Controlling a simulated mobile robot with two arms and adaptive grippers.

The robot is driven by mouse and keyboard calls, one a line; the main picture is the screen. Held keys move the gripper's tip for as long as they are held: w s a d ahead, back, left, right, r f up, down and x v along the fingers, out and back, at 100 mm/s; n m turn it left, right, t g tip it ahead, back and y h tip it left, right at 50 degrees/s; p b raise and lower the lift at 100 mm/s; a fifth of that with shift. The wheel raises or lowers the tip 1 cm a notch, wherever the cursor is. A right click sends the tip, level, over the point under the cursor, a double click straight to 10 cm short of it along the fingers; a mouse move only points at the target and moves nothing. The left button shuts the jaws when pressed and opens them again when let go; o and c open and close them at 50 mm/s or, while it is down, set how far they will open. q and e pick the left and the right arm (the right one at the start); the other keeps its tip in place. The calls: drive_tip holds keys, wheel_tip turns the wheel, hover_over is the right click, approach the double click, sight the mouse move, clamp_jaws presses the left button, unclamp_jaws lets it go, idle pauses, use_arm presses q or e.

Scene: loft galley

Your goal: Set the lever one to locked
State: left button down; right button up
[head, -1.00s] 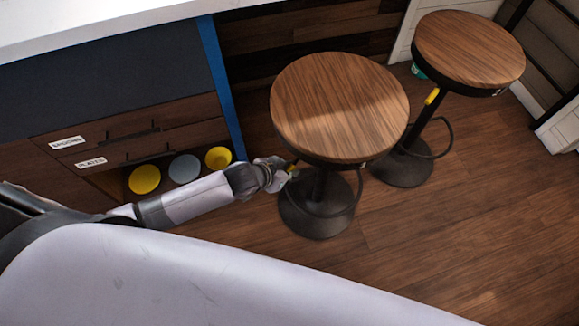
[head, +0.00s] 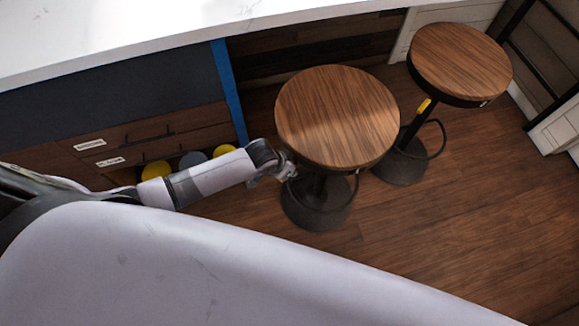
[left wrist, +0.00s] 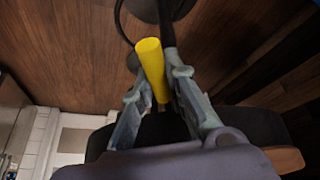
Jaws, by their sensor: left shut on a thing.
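My left gripper (head: 284,169) is at the near bar stool (head: 335,112), just under the left front edge of its round wooden seat. In the left wrist view, the gripper (left wrist: 158,82) is shut on a yellow cylindrical lever handle (left wrist: 151,58), which sticks out past the fingertips. In the head view this lever is hidden by the gripper and seat. The far bar stool (head: 460,60) carries a similar yellow lever (head: 423,106) under its seat, with nothing touching it. Neither lever has a readable label. My right gripper is not in view.
A counter with a white top (head: 130,35) and a blue edge panel (head: 229,90) stands left of the near stool. Its drawers (head: 150,130) are labelled; yellow and grey round dishes sit below. The wooden floor (head: 450,220) is open at right front.

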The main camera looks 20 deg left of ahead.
use_arm(q)
drive_tip(key=c, duration=1.6)
unclamp_jaws()
drive_tip(key=shift+o, duration=0.2)
drive_tip(key=shift+r, duration=0.15)
drive_tip(key=v, duration=1.1)
drive_tip(key=shift+s+r, duration=0.2)
drive_tip(key=shift+r, duration=0.15)
